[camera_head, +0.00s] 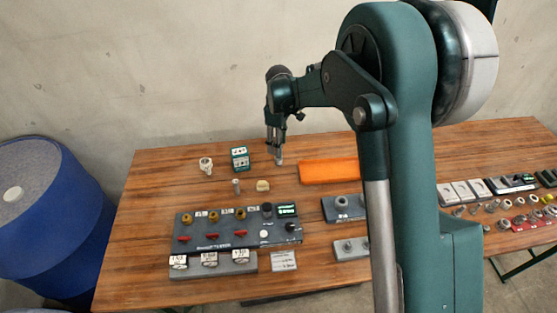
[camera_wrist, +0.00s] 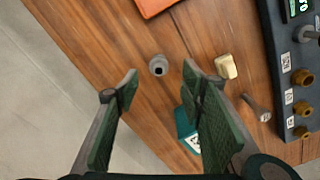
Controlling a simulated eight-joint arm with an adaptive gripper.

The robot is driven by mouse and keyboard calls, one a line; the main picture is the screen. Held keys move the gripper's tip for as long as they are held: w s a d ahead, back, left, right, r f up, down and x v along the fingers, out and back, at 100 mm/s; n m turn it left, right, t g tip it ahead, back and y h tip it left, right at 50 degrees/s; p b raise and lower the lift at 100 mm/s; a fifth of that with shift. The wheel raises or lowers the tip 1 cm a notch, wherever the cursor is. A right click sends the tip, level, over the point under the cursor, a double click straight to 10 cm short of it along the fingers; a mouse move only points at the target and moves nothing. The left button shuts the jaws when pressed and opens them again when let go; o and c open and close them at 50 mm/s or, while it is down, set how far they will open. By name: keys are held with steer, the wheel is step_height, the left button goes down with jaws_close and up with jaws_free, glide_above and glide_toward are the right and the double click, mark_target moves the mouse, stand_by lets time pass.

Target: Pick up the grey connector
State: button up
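A grey connector (camera_wrist: 158,65), a short round piece with a dark opening in its top, stands on the wooden table. In the wrist view it appears in the gap just beyond the fingertips, with visible space on both sides. In the head view the connector (camera_head: 279,158) is directly below my gripper (camera_head: 275,138). My gripper (camera_wrist: 160,76) is open and empty, with its two green pads spread apart and pointing down. The exact height of the fingertips above the connector cannot be told.
Nearby on the wooden table (camera_head: 140,215) are a green box (camera_head: 240,158), a beige block (camera_head: 263,185), a grey bolt-like part (camera_head: 236,187), a pale fitting (camera_head: 206,165) and an orange tray (camera_head: 328,171). A dark valve panel (camera_head: 220,241) lies toward the front.

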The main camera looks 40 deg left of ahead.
mark_target(279, 159)
steer(key=shift+f, duration=1.3)
steer(key=shift+a+f+b, duration=0.1)
steer(key=shift+f+b, duration=0.4)
steer(key=shift+f, duration=2.1)
steer(key=shift+c, duration=0.3)
steer(key=c, duration=0.9)
